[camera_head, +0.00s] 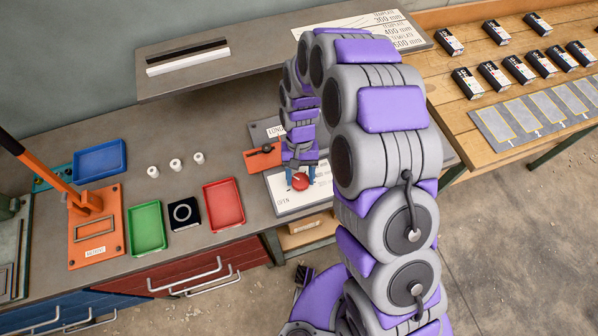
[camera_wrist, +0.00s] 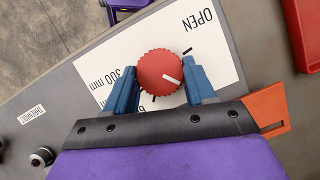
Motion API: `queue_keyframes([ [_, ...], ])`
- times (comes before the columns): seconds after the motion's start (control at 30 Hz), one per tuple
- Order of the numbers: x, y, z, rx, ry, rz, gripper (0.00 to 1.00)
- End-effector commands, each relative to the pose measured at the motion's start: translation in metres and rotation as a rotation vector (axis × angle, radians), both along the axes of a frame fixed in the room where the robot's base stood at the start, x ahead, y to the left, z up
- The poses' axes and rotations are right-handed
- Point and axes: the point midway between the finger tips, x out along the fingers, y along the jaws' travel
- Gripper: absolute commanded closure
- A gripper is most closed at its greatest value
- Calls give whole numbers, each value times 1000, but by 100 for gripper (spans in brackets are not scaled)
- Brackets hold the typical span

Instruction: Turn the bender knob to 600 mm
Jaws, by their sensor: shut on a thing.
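The red ribbed bender knob (camera_wrist: 160,70) sits on a white dial plate (camera_wrist: 205,68) lettered "OPEN" and "300 mm". In the head view the knob (camera_head: 300,182) shows under my gripper (camera_head: 300,172). No 600 mm label can be read; my arm and gripper cover part of the plate.
An orange plate with a dark lever (camera_head: 264,157) lies just behind the dial. A red tray (camera_head: 224,204), a black block with a ring (camera_head: 184,213) and a green tray (camera_head: 146,229) stand to the left. A raised shelf (camera_head: 250,50) runs behind.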

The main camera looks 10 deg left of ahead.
Motion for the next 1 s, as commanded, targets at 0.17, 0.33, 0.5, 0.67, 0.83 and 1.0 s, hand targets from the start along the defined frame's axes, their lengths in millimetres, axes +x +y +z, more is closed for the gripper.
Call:
queue_keyframes([
  [0.17, 1, -2, 2, 0, -2, -172, 76],
  [0.33, 1, -2, 3, -1, 0, -333, 76],
  [0.5, -1, -3, 2, -3, 2, -494, 76],
  [0.67, 0, -3, 2, -2, -1, -647, 76],
  [0.83, -1, -4, 3, -3, 0, -808, 76],
  [1.0, -2, -4, 3, -3, 0, -967, 76],
])
